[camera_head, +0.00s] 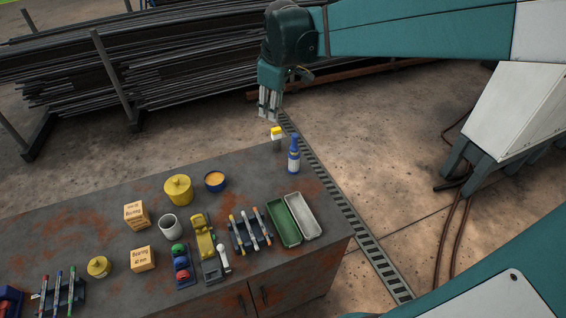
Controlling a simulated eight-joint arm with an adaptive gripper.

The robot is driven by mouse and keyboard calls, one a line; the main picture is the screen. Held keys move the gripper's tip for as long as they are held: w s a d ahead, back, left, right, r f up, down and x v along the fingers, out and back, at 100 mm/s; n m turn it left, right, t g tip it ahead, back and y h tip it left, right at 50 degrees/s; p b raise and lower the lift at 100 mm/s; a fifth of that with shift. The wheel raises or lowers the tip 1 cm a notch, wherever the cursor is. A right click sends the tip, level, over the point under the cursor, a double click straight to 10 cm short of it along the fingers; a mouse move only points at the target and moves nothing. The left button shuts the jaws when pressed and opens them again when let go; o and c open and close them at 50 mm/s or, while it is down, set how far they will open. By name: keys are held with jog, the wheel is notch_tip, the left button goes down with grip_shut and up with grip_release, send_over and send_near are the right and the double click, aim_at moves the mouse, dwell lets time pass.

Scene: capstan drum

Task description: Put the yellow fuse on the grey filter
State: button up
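A small block with a yellow top and a white lower part, which looks like the yellow fuse (277,132), is at the back right edge of the table. It appears to rest upright on a short grey piece, which looks like the grey filter (277,146). The grey piece is small and only partly distinct. My gripper (268,116) points down just above and slightly left of the yellow fuse, apart from it. Its fingers look parted, with nothing visible between them.
The table's back left is clear.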

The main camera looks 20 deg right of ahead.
jog(key=s+a+f+m+t, duration=0.1)
jog(key=s+m, duration=0.3)
jog(key=s, duration=0.8)
jog(key=s+a+f+m+t, duration=0.2)
jog(key=s+a+m, duration=0.2)
jog(key=s, duration=0.9)
jog(key=shift+s+a+f+m, duration=0.15)
jog(key=shift+f+m, duration=0.15)
